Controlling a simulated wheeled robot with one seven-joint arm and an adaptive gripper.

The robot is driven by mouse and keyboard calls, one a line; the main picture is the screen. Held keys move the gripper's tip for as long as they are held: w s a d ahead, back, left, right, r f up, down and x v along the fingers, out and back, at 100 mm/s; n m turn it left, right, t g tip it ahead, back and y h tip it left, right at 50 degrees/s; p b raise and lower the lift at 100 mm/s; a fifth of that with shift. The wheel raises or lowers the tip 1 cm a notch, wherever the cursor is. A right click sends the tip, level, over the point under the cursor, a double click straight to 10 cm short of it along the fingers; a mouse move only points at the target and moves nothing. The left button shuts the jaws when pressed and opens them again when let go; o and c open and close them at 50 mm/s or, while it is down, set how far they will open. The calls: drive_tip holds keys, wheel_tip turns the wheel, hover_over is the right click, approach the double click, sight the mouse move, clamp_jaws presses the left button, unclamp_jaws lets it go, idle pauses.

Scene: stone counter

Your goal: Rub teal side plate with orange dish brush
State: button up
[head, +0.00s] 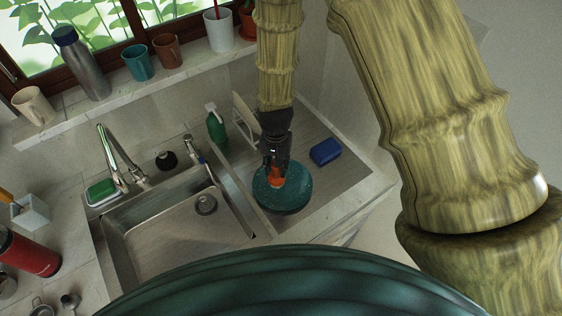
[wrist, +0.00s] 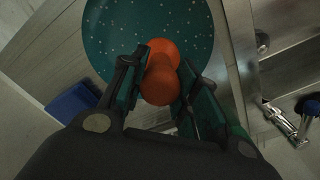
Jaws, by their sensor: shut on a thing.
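The teal side plate (head: 290,194), speckled with light dots, lies on the metal drainboard right of the sink. It fills the upper middle of the wrist view (wrist: 110,40). My gripper (head: 276,165) is above the plate and shut on the orange dish brush (head: 277,176). In the wrist view the brush's rounded orange parts (wrist: 160,85) sit between the two fingers (wrist: 155,95). The brush is over the plate; its lower end is hidden, so I cannot tell whether it touches.
A blue sponge (head: 325,151) lies right of the plate. A green bottle (head: 216,127) and a white board (head: 244,117) stand behind. The sink (head: 180,240) with its faucet (head: 118,160) is left. Mugs and a steel bottle (head: 82,65) line the sill.

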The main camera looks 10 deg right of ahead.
drive_tip(key=shift+s+a+f, duration=0.1)
drive_tip(key=shift+s, duration=0.55)
drive_tip(key=shift+s+a+f, duration=0.1)
drive_tip(key=shift+s, duration=0.5)
drive_tip(key=shift+s+d+r, duration=0.15)
drive_tip(key=shift+s+d, duration=0.45)
drive_tip(key=shift+d, duration=0.3)
drive_tip(key=shift+w+d+r, duration=0.1)
drive_tip(key=shift+w+d, duration=0.15)
drive_tip(key=shift+d, duration=0.3)
drive_tip(key=shift+w+d, duration=0.25)
drive_tip(key=shift+d, duration=0.25)
drive_tip(key=shift+w+a+r+p, duration=0.1)
drive_tip(key=shift+w+a+p, duration=0.45)
drive_tip(key=shift+a, duration=0.4)
drive_tip(key=shift+w, duration=0.1)
drive_tip(key=shift+r, duration=0.1)
drive_tip(key=shift+r, duration=3.65)
